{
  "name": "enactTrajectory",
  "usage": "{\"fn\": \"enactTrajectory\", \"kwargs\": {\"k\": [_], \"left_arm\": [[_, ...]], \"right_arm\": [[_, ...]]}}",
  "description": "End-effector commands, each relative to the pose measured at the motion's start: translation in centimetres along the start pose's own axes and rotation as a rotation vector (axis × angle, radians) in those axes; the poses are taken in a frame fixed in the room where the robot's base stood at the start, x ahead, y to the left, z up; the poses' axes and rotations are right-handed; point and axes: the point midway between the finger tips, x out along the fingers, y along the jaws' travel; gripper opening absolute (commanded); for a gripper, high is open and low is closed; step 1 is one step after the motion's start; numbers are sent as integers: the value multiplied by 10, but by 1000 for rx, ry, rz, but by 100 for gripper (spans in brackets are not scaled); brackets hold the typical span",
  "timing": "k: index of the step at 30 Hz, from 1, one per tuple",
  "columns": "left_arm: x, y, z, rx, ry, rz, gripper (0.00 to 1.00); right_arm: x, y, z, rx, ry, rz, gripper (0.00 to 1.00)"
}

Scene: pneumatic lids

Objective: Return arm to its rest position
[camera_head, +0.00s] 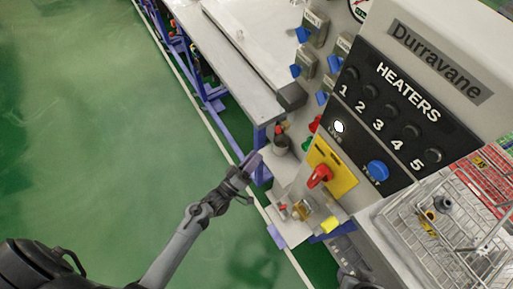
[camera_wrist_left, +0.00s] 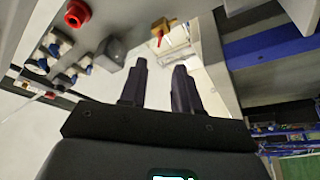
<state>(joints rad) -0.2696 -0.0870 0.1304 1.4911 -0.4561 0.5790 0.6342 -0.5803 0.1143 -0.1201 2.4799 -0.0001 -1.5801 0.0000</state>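My left arm (camera_head: 178,248) comes in from the lower left and reaches up over the green floor towards the edge of the machine. My left gripper (camera_head: 247,166) is at its end, close to the blue frame at the machine's corner. In the left wrist view the two dark fingers of my left gripper (camera_wrist_left: 161,72) stand apart with nothing between them. A brass valve with a red handle (camera_wrist_left: 163,32) shows beyond the fingertips. I cannot tell from the head view whether the gripper touches the frame. My right gripper is not in view.
The heater panel (camera_head: 390,115) stands at the right, with a red switch on a yellow plate (camera_head: 335,171) below it. A wire basket (camera_head: 440,235) is at the lower right. A grey bench (camera_head: 222,62) runs along the upper middle. The green floor (camera_head: 95,130) at left is clear.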

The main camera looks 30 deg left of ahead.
Motion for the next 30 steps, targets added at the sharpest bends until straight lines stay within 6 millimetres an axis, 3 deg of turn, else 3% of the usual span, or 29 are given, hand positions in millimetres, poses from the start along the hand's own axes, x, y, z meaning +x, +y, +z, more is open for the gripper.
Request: {"fn": "enactTrajectory", "kwargs": {"k": [5, 9, 14, 23, 30], "left_arm": [[-3, -1, 2, -1, -4, -5, 32], [-26, -8, 12, 1, -41, -28, 32], [-36, 21, 0, 73, -102, -1, 32], [-40, 46, -8, 374, -444, -232, 32], [-72, 60, -27, 559, -756, -458, 32]], "right_arm": [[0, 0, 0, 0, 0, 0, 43], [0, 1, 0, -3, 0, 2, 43], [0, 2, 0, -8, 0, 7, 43], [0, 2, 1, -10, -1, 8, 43], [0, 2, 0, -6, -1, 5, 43]]}}
